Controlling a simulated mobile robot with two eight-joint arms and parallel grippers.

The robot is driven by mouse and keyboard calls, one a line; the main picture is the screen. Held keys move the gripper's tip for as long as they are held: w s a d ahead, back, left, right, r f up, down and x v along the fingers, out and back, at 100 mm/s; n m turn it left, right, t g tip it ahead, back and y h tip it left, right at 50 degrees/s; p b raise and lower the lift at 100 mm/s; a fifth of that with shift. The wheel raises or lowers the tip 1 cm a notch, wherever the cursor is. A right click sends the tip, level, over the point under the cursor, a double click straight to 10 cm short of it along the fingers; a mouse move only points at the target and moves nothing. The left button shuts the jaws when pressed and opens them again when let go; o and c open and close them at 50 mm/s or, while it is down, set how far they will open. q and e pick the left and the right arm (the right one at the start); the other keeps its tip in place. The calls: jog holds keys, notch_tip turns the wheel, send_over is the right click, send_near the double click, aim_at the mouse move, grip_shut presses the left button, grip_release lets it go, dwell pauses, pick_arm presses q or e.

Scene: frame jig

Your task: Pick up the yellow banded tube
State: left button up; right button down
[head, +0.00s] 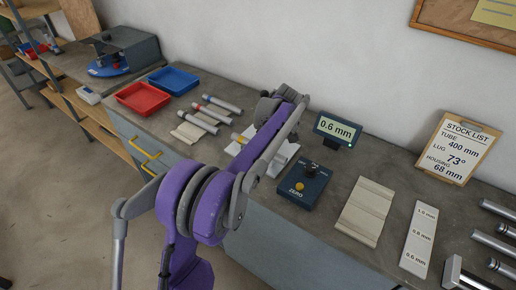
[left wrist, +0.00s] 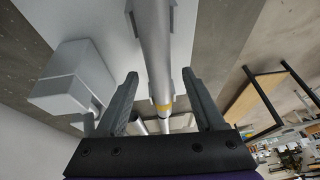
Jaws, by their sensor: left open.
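The yellow banded tube (left wrist: 155,45) is a grey cylinder with a yellow band. In the left wrist view it runs from the top edge down between the two fingers of my left gripper (left wrist: 160,76), which are apart on either side of it. I cannot tell whether a finger touches it. In the head view only the yellow-marked end of the tube (head: 237,137) shows, beside a white fixture (head: 283,158). My purple arm hides the rest, and the gripper's fingers are hidden there too. My right gripper is not in view.
A red tray (head: 143,98) and a blue tray (head: 173,80) stand beyond. A dark ZERO box (head: 303,187) and a 0.6 mm display (head: 338,128) stand close to the right.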

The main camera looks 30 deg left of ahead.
pick_arm(q)
grip_shut()
dwell(0.3)
jog(key=shift+r, duration=0.1)
